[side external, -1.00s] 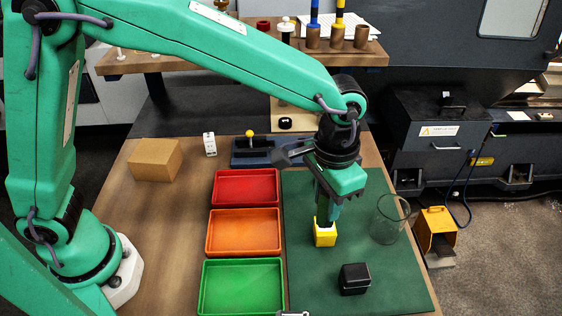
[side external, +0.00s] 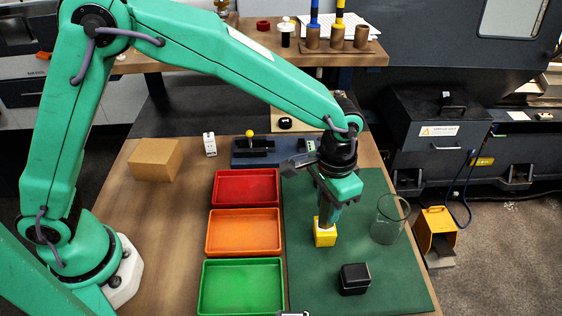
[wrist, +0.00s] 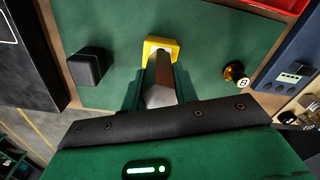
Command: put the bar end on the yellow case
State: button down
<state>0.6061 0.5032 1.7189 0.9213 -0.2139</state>
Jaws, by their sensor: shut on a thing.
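The yellow case (side external: 325,236) stands on the green mat (side external: 390,280), and it also shows in the wrist view (wrist: 152,47). My gripper (side external: 327,216) is directly above the case, pointing down. In the wrist view it is shut on a grey metal bar end (wrist: 158,92), which runs between the fingers toward the case. The bar's far end overlaps the case's top in that view. I cannot tell whether they touch. In the side view the fingers hide most of the bar.
A black box (side external: 354,279) stands in front of the case and a clear glass (side external: 389,220) to its right. Red (side external: 246,187), orange (side external: 243,232) and green (side external: 242,288) trays line the left. A brass-and-black piece (wrist: 236,73) shows in the wrist view.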

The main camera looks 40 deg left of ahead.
jog(key=shift+f, duration=0.25)
jog(key=shift+f, duration=0.1)
jog(key=c, duration=1.1)
grip_release()
jog(key=shift+f, duration=0.1)
notch_tip(320, 180, up, 12)
jog(key=shift+r, duration=0.2)
